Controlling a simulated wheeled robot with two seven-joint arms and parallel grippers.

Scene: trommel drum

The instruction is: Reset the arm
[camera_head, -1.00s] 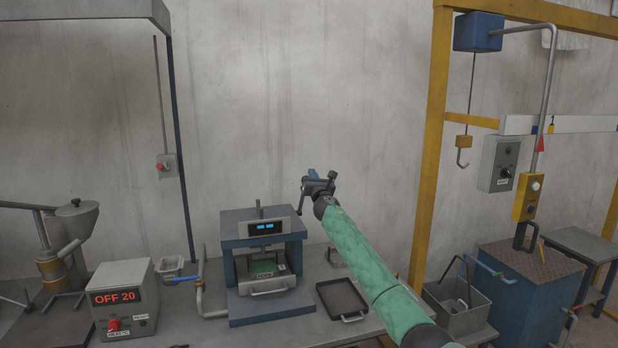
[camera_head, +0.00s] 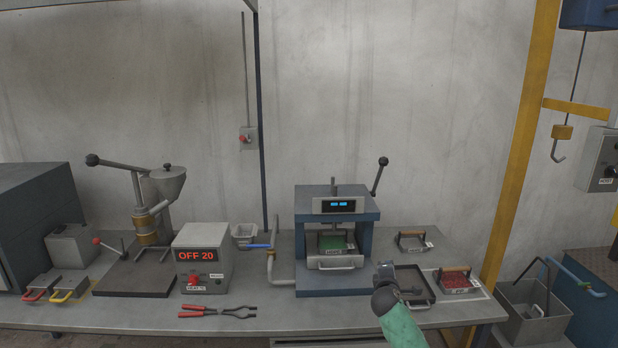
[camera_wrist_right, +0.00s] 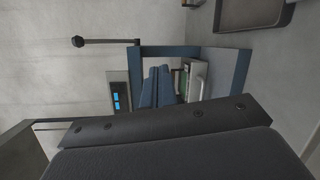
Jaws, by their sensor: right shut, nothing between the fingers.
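My right arm, green with a dark wrist, comes in at the bottom right of the head view. Its gripper (camera_head: 386,274) is in front of the right side of the blue press (camera_head: 336,284), over the near edge of the dark tray (camera_head: 422,284). In the right wrist view the blue fingers (camera_wrist_right: 157,86) are together with nothing between them, and the press (camera_wrist_right: 235,75) appears sideways behind them. The gripper looks apart from the press. My left gripper is in neither view.
The press has a lever (camera_head: 377,178) up on its right and a green-filled mould (camera_head: 333,246) inside. A red-filled mould (camera_head: 458,283) and an empty frame (camera_head: 411,242) stand to the right. Red-handled tongs (camera_head: 217,312) lie in front of the OFF 20 box (camera_head: 203,260).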

